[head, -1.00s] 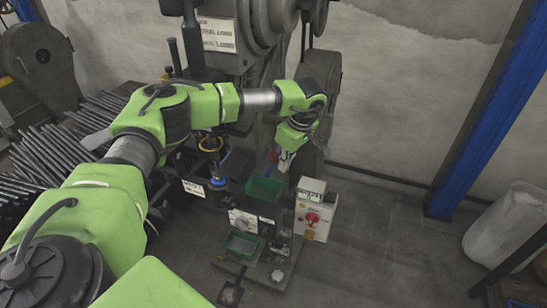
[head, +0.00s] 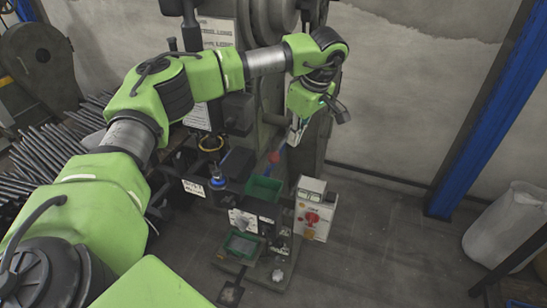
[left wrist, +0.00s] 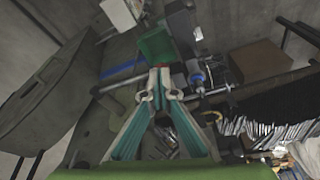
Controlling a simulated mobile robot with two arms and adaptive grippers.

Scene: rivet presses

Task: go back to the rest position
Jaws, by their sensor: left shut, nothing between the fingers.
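My left arm comes in from the left in the head view and reaches across in front of the rivet press. My left gripper (head: 296,137) points down, above and behind the green bin and the control box. It is shut and empty. In the left wrist view its fingers (left wrist: 158,82) meet at their tips, with nothing held between them. My right gripper is not in view.
The grey rivet press (head: 262,110) stands behind the arm. A green bin (head: 263,189), a small green tray (head: 242,246) and a white control box with a red switch (head: 313,216) stand below. Many dark rods (head: 45,150) lie left. The floor at right (head: 400,250) is clear.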

